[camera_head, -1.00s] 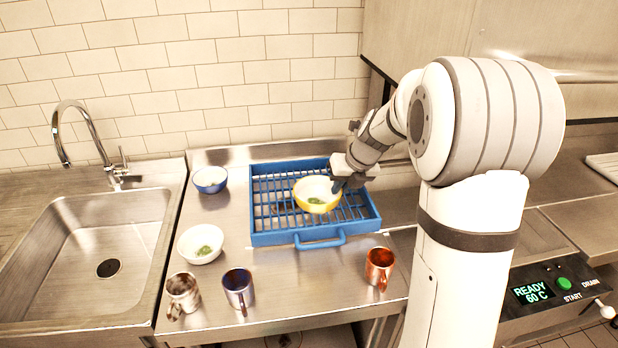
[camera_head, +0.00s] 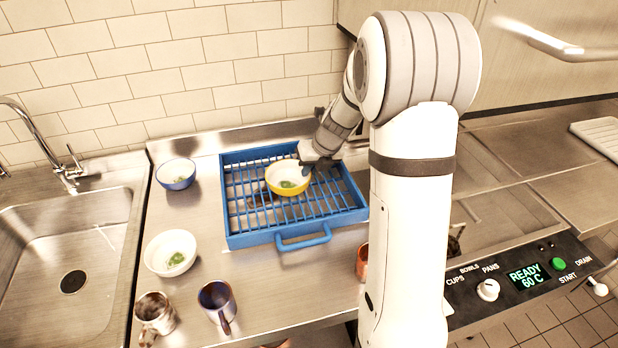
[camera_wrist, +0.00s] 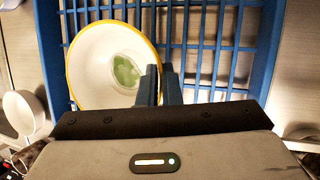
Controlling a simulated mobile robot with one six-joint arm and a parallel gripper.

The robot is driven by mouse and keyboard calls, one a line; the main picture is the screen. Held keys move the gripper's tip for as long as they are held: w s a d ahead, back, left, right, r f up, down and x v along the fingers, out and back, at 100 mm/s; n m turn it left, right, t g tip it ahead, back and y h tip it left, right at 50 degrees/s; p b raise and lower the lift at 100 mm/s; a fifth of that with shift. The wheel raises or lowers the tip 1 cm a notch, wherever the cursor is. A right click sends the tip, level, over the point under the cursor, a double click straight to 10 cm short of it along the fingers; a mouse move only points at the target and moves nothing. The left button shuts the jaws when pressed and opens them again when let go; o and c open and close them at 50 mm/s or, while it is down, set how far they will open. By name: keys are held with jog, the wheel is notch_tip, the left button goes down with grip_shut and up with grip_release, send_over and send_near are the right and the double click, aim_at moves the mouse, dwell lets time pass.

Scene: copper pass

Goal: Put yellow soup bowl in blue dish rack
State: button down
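The yellow soup bowl (camera_head: 288,190), white inside with green scraps at its bottom, is over the wire grid of the blue dish rack (camera_head: 253,238), near its middle. I cannot tell whether it touches the wires. My gripper (camera_head: 312,165) is at the bowl's right, back edge in the head view. In the wrist view, the bowl (camera_wrist: 100,75) lies left of my gripper (camera_wrist: 160,80). The two dark fingers are close together, one inside the rim and one outside, pinching it. The fingertips are partly hidden in the head view.
A blue bowl (camera_head: 176,174), a white bowl (camera_head: 157,256), a stained mug (camera_head: 155,312) and a dark blue mug (camera_head: 217,300) stand left of the rack. A copper mug (camera_head: 362,262) is partly behind my arm. A sink (camera_head: 40,235) lies left; a control panel (camera_head: 520,280) is right.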

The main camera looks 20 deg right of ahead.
notch_tip(320, 180, down, 3)
jog(key=shift+f, duration=0.2)
jog(key=shift+r, duration=0.1)
jog(key=c, duration=1.6)
grip_release()
